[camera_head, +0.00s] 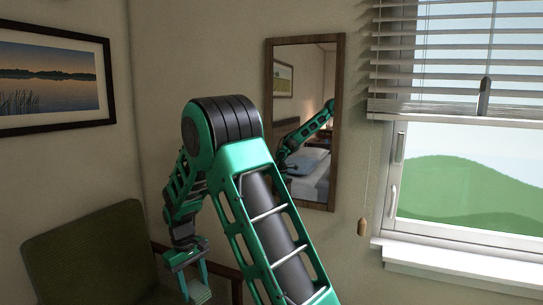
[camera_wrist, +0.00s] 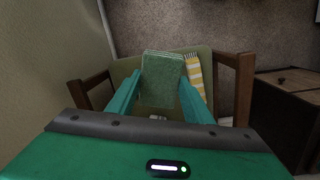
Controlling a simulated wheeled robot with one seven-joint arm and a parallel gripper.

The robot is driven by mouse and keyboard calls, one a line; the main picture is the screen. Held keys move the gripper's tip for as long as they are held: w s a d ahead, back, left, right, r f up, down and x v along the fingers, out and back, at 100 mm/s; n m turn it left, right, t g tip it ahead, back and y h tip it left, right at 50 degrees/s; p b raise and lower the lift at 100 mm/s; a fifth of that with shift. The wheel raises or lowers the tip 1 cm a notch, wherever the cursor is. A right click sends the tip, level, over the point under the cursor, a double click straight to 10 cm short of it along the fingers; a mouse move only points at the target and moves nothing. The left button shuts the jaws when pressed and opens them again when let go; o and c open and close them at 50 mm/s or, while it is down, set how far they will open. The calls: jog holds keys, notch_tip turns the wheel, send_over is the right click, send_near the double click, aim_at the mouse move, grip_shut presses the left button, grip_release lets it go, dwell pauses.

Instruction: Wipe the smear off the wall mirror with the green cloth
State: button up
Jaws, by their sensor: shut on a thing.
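My gripper (camera_head: 190,275) hangs low over the green chair, left of and below the wall mirror (camera_head: 312,90). In the wrist view my gripper (camera_wrist: 160,82) is shut on the green cloth (camera_wrist: 162,75), a folded, textured pad between the two teal fingers. In the head view the cloth is hard to tell from the fingers. The mirror is tall, with a brown wooden frame, and hangs apart from my gripper. It reflects a bed, a picture and my arm. My arm covers its lower left edge. I cannot make out the smear on the visible glass.
A chair (camera_head: 95,255) with green upholstery and wooden arms stands below my gripper. A yellow-and-white striped cloth (camera_wrist: 195,78) lies on it. A dark wooden cabinet (camera_wrist: 290,110) is at the right. A window (camera_head: 470,170) with blinds and a cord is right of the mirror.

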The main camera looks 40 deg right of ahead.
jog(key=d+r+n+h, duration=0.3)
jog(key=d+n+h, duration=0.15)
jog(key=d, duration=0.85)
jog(key=d+r+n+h, duration=0.25)
jog(key=d+h, duration=0.35)
jog(key=d, duration=0.7)
jog(key=s+d+r+n+t+h, duration=0.1)
jog(key=d+r+n+t+h, duration=0.15)
jog(key=r, duration=0.55)
jog(key=d+r+n+t+h, duration=0.15)
jog(key=d+r, duration=0.25)
jog(key=r, duration=0.4)
notch_tip(320, 180, up, 17)
jog(key=s+a+n+t+h, duration=0.1)
jog(key=s+n+t, duration=0.1)
jog(key=t, duration=0.2)
jog(key=shift+x, duration=2.95)
jog(key=shift+x, duration=0.8)
jog(key=shift+s, duration=0.1)
